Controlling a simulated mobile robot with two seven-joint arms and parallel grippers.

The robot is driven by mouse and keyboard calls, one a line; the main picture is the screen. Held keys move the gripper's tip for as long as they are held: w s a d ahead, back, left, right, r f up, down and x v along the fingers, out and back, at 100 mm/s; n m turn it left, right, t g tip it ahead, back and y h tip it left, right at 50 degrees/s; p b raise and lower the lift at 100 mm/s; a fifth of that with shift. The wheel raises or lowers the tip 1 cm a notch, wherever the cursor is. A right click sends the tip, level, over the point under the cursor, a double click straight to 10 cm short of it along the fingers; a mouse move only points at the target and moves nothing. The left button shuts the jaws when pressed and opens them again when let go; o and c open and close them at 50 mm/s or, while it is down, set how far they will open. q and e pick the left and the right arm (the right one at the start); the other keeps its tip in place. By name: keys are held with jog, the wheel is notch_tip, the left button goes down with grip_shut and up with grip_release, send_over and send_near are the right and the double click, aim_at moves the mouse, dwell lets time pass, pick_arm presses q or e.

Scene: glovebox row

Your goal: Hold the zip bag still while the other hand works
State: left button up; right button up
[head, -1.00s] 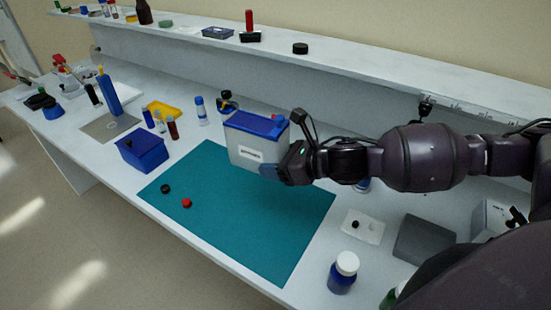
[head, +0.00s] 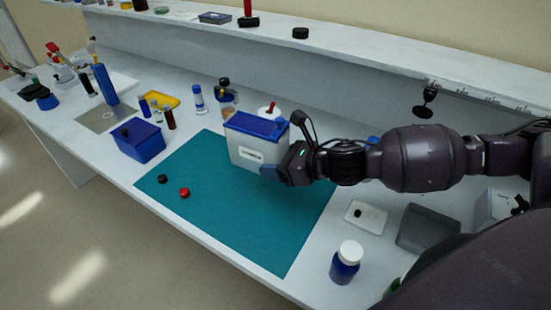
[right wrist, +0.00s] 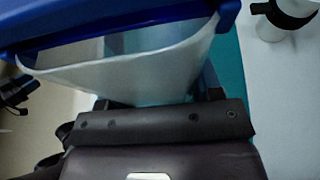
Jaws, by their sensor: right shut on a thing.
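The zip bag (head: 246,152) is a pale, box-like pouch with a blue top (head: 256,125) and a small white label on its front. It stands upright at the back of the teal mat (head: 225,225). My right gripper (head: 277,168) comes in from the right and is shut on the bag's right edge. In the right wrist view the pale bag wall (right wrist: 125,75) and its blue rim (right wrist: 110,28) fill the space in front of the gripper (right wrist: 160,100). My left gripper is not in view.
A black cap (head: 162,178) and a red cap (head: 184,193) lie on the mat's left part. A blue box (head: 140,142) stands left of the mat. A white-capped blue bottle (head: 346,262) and a grey tray (head: 425,230) are at the right. The mat's front is clear.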

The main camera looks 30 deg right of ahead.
aim_at(276, 201)
jog(key=shift+f+b, duration=0.6)
jog(key=shift+f, duration=0.85)
jog(key=shift+f+b, duration=0.55)
jog(key=shift+f, duration=0.6)
jog(key=shift+f+b, duration=0.35)
jog(key=shift+f, duration=0.5)
jog(key=shift+f+b, duration=0.3)
jog(key=shift+f, duration=1)
pick_arm(q)
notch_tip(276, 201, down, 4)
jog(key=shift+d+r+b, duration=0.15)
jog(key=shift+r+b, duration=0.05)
jog(key=shift+b, duration=0.1)
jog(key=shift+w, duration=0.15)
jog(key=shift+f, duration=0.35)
pick_arm(e)
jog(key=shift+f, duration=0.9)
